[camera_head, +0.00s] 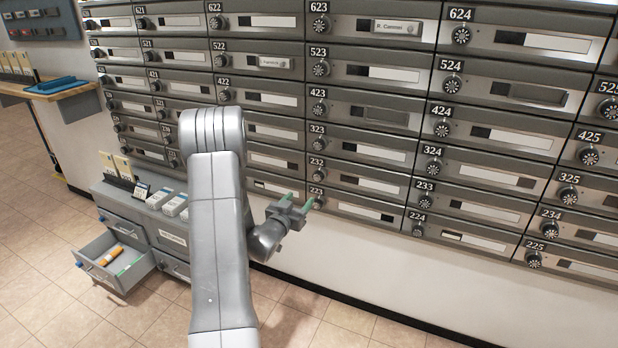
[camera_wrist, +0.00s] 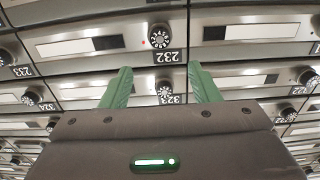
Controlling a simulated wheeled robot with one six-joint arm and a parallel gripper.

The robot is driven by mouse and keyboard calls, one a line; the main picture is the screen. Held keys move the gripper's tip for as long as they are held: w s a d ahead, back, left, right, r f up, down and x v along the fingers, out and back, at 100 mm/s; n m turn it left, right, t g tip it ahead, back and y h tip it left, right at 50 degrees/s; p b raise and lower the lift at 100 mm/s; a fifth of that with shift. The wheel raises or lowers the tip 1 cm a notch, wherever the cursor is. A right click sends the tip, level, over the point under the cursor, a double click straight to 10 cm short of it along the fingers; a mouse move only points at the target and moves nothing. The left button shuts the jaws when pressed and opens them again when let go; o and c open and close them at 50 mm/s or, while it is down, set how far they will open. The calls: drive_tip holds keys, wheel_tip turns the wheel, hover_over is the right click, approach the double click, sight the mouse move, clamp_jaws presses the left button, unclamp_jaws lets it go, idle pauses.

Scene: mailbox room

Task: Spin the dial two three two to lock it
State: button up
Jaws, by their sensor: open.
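The mailbox labelled 232 has a round black dial with white numerals (camera_wrist: 159,36), seen upside down at the top middle of the wrist view. A small red dot shows beside that dial. In the head view the 232 dial (camera_head: 318,173) is in the lower part of the mailbox wall. My gripper (camera_head: 298,201) is open and empty, with green fingers, below the 232 dial in the picture. In the wrist view the gripper's fingertips (camera_wrist: 160,72) point toward the 232 dial and are apart from it.
The dial of box 323 (camera_wrist: 164,92) appears between my fingers in the wrist view. Many similar boxes with dials fill the wall. A grey cabinet (camera_head: 130,205) with an open drawer (camera_head: 105,250) stands at lower left. A wooden shelf (camera_head: 60,90) is at far left.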

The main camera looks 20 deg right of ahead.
sight(317, 179)
drive_tip(key=x, duration=1.3)
drive_tip(key=shift+b, duration=0.3)
drive_tip(key=c, duration=1)
drive_tip(key=shift+a, duration=0.1)
drive_tip(key=shift+f+b, duration=0.1)
drive_tip(key=shift+b, duration=0.25)
